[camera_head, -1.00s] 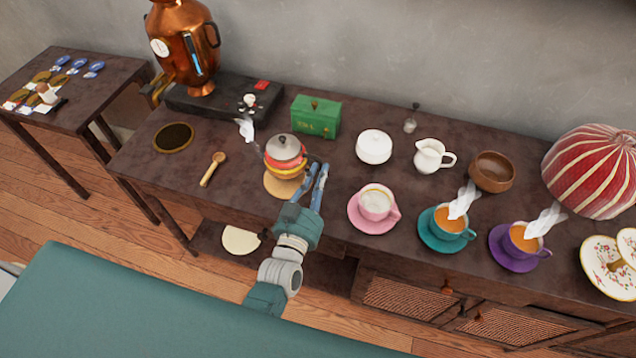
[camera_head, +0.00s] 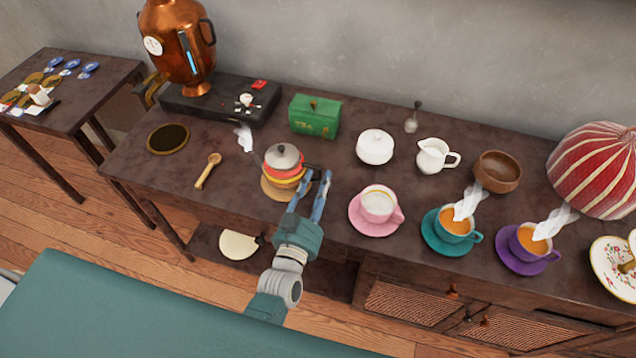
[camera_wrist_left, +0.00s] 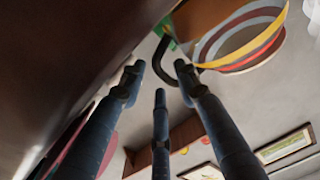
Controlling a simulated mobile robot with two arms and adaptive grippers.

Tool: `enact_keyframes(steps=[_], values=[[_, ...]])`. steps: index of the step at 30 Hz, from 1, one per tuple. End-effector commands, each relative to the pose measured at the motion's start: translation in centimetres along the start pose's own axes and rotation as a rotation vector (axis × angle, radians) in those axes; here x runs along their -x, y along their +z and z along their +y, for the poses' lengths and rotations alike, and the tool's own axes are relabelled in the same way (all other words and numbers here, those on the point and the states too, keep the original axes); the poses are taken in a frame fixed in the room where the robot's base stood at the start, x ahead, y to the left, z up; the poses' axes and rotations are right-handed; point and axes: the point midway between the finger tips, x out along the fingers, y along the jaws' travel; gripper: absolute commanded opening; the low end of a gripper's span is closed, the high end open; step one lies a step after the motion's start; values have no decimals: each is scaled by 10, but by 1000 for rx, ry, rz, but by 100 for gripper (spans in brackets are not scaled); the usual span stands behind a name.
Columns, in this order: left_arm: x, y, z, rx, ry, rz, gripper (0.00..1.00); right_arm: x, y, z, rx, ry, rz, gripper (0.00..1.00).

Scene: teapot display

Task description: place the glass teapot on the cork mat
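The glass teapot (camera_head: 284,168) has a grey lid and red, orange and yellow bands. It is upright over the round tan cork mat (camera_head: 271,192) and appears to rest on it. The mat shows at the teapot's front left. My left gripper (camera_head: 317,176) is at the teapot's right, by its dark handle. In the left wrist view, the teapot (camera_wrist_left: 240,42) is at the upper right. The black handle (camera_wrist_left: 158,68) lies between the spread fingertips, with a gap to the left finger. My right gripper is not in view.
A wooden spoon (camera_head: 207,172) and a dark round plate (camera_head: 168,139) lie left. A green box (camera_head: 314,116) stands behind. A pink cup (camera_head: 378,203) is close to the right of my gripper, with teal (camera_head: 454,224) and purple (camera_head: 528,242) cups farther right.

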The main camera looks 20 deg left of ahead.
Motion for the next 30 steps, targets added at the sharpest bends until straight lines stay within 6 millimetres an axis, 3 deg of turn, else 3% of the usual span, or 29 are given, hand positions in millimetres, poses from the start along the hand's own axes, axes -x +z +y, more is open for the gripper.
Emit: enact_keyframes(steps=[5, 15, 21, 30], values=[[7, -2, 0, 0, 1, -3, 32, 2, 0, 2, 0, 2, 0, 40], [77, -1, 0, 0, 2, -4, 32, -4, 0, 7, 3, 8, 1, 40], [109, -2, 0, 0, 1, -1, 32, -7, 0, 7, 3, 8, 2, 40], [120, -4, -1, 0, 1, 1, 32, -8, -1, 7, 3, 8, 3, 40]])
